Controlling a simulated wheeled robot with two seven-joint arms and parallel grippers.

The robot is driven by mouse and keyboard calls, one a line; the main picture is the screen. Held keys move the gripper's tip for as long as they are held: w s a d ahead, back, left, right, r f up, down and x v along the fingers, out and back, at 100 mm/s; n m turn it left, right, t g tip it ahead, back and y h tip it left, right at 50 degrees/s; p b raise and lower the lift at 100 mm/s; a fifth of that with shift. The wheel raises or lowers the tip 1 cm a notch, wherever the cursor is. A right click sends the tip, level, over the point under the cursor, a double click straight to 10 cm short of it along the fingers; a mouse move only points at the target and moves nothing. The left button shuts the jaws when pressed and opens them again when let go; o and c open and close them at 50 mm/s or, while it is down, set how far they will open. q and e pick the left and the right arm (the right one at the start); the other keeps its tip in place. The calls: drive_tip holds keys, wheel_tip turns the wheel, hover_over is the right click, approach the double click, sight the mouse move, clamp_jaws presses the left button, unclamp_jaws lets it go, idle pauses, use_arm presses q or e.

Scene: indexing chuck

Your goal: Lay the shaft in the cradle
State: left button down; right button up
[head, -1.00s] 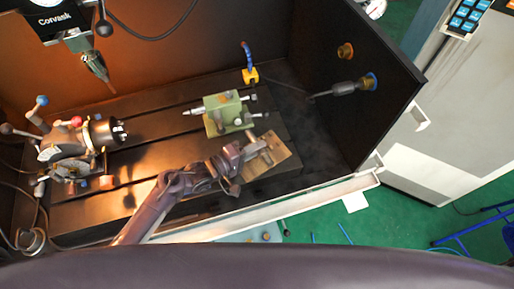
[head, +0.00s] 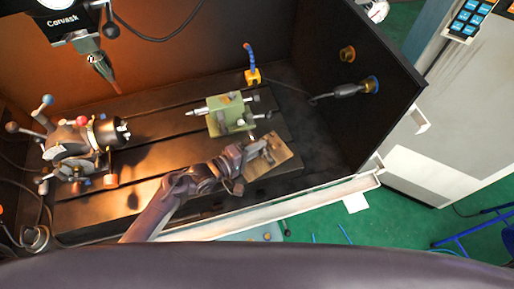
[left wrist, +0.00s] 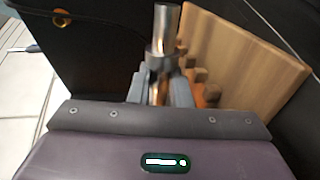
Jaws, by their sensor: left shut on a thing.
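The shaft (left wrist: 168,22) is a bright metal rod with a wider collar, seen in the left wrist view. My left gripper (left wrist: 160,92) is shut on it, with a grey finger on each side below the collar. The wooden cradle (left wrist: 240,48) fills the right of that view, with a row of brown pegs or notches close beside the shaft. In the head view my left gripper (head: 246,152) is at the left side of the cradle (head: 272,163). Whether the shaft touches the cradle is unclear. My right gripper is out of view.
A green tailstock (head: 230,116) stands just behind the cradle on the slotted table (head: 165,150). The chuck unit (head: 85,142) with ball-ended levers is at the left. A dark enclosure wall (head: 380,75) and a pale front rail (head: 330,190) bound the table.

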use_arm(q)
drive_tip(key=shift+s+a+f, duration=0.1)
drive_tip(key=shift+a+f, duration=0.05)
drive_tip(key=shift+f, duration=0.35)
idle(0.4)
drive_tip(key=c, duration=1.3)
unclamp_jaws()
drive_tip(key=shift+o, duration=0.2)
drive_tip(key=shift+s, duration=0.1)
wheel_tip(320, 180, up, 21)
drive_tip(key=b, duration=0.1)
drive_tip(key=shift+w, duration=0.25)
drive_tip(key=shift+c, duration=0.3)
